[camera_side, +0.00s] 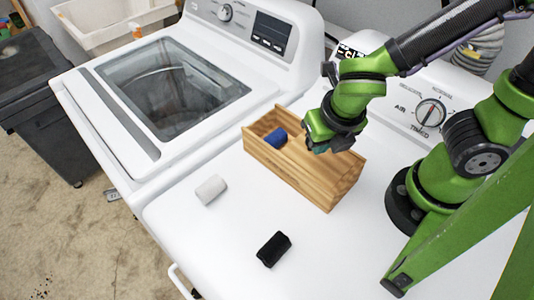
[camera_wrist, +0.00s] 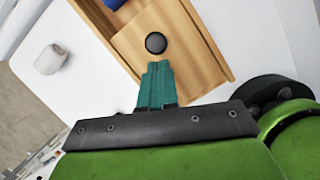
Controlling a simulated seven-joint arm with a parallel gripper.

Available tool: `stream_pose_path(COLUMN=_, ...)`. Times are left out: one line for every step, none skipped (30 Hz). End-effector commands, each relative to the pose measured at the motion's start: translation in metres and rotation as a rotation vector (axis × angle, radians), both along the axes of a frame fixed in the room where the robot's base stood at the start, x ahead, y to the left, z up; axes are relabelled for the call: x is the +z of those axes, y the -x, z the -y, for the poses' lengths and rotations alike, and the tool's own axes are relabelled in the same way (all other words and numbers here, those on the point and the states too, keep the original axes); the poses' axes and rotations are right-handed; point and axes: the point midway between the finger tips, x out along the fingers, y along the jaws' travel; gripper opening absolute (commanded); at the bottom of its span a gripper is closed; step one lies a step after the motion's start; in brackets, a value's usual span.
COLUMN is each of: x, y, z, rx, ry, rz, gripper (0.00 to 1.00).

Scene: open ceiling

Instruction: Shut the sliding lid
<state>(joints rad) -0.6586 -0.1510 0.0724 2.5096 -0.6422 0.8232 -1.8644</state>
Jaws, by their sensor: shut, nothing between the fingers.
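A long wooden box (camera_side: 290,174) stands on the white machine top, and part of it also shows in the wrist view (camera_wrist: 212,42). Its left end is open, and a blue object (camera_side: 276,137) lies inside there; its edge shows at the top of the wrist view (camera_wrist: 113,4). The wooden sliding lid (camera_wrist: 183,68) covers part of the box toward the right and carries a round dark knob (camera_wrist: 155,43). My gripper (camera_side: 318,149) is over the box with its teal fingers shut and empty, close beside the knob. Contact cannot be told. My gripper hides the knob in the side view.
A white cylinder-like object (camera_side: 211,190) and a black object (camera_side: 273,249) lie on the white top (camera_side: 225,235) in front of the box. A washer with a glass lid (camera_side: 172,85) stands at left. A control panel with a dial (camera_side: 431,112) rises behind.

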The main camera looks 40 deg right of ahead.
Motion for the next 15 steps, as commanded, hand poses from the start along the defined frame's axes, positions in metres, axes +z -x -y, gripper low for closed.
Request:
stream_pose_path(x=0.000, y=-0.002, z=0.001, rx=-0.001, ry=0.000, rz=0.000, gripper=0.00)
stream_pose_path(x=0.000, y=-0.003, z=0.001, rx=0.000, ry=0.000, rz=0.001, gripper=0.00)
stream_pose_path(x=0.000, y=-0.004, z=0.002, rx=0.000, ry=0.000, rz=0.001, gripper=0.00)
stream_pose_path(x=0.000, y=-0.004, z=0.002, rx=0.000, ry=0.000, rz=0.001, gripper=0.00)
stream_pose_path(x=0.000, y=-0.004, z=0.002, rx=0.001, ry=0.000, rz=0.001, gripper=0.00)
stream_pose_path(x=0.000, y=-0.004, z=0.002, rx=0.001, ry=0.000, rz=0.001, gripper=0.00)
stream_pose_path(x=0.000, y=-0.004, z=0.002, rx=0.001, ry=0.000, rz=0.001, gripper=0.00)
stream_pose_path(x=0.000, y=-0.004, z=0.002, rx=0.001, ry=0.000, rz=0.001, gripper=0.00)
stream_pose_path(x=0.000, y=-0.004, z=0.002, rx=0.001, ry=0.000, rz=0.001, gripper=0.00)
stream_pose_path(x=0.000, y=-0.004, z=0.002, rx=0.001, ry=0.000, rz=0.001, gripper=0.00)
stream_pose_path(x=0.000, y=-0.004, z=0.002, rx=0.001, ry=0.000, rz=0.001, gripper=0.00)
stream_pose_path(x=0.000, y=-0.004, z=0.002, rx=0.000, ry=0.000, rz=0.001, gripper=0.00)
stream_pose_path(x=0.000, y=-0.006, z=0.001, rx=0.000, ry=0.000, rz=0.001, gripper=0.00)
stream_pose_path(x=0.000, y=-0.008, z=0.001, rx=-0.001, ry=0.000, rz=0.000, gripper=0.00)
stream_pose_path(x=0.000, y=-0.014, z=0.001, rx=-0.001, ry=0.000, rz=0.000, gripper=0.00)
